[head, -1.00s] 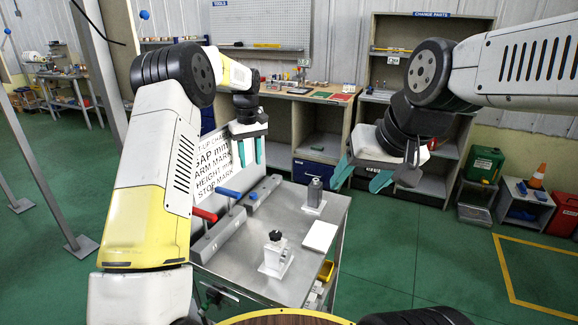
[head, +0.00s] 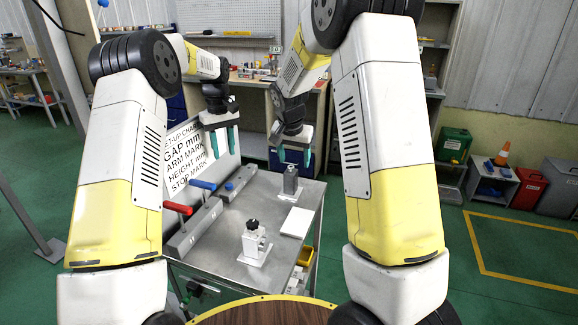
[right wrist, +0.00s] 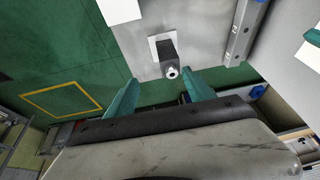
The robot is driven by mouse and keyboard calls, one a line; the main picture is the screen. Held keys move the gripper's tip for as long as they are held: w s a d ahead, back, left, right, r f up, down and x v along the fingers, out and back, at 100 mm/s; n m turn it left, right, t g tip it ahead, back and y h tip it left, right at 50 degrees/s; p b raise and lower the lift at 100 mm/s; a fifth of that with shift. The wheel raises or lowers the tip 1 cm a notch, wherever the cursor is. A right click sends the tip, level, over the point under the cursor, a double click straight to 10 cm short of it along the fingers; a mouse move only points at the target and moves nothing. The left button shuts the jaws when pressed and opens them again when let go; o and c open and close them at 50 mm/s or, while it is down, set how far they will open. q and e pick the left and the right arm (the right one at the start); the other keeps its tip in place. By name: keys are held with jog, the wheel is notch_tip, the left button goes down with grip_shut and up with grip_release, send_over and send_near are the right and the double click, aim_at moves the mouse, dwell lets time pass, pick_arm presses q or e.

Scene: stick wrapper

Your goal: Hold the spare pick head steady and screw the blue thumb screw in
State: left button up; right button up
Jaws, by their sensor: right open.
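A dark grey upright block (head: 291,180) stands on a small white plate on the metal table; it may be the pick head. In the right wrist view the block (right wrist: 166,48) shows a pale ring with a dark hole at its end. A white fixture with a black knob (head: 254,240) stands nearer. A small blue piece (head: 229,187) sits on a grey bar; I cannot tell if it is the thumb screw. My left gripper (head: 222,143) is open and empty above the bars. My right gripper (head: 295,156) is open and empty, above and behind the block; its fingers (right wrist: 160,92) also show in the right wrist view.
The metal table (head: 225,250) also carries a white pad (head: 297,222) and grey bars with a red handle (head: 178,207) and a blue handle (head: 202,184). A lettered board (head: 185,155) stands along the table's left edge. A wooden round top (head: 265,314) is in front.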

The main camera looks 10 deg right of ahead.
aim_at(290, 168)
jog(key=shift+h, duration=0.4)
jog(key=w+f, duration=0.1)
jog(key=f, duration=0.1)
jog(key=w+a+f, duration=0.1)
jog(key=w+f, duration=0.1)
jog(key=shift+w+f, duration=0.2)
jog(key=shift+f, duration=0.2)
jog(key=x, duration=0.7)
jog(key=shift+w+f, duration=0.1)
jog(key=shift+f, duration=0.15)
grip_shut()
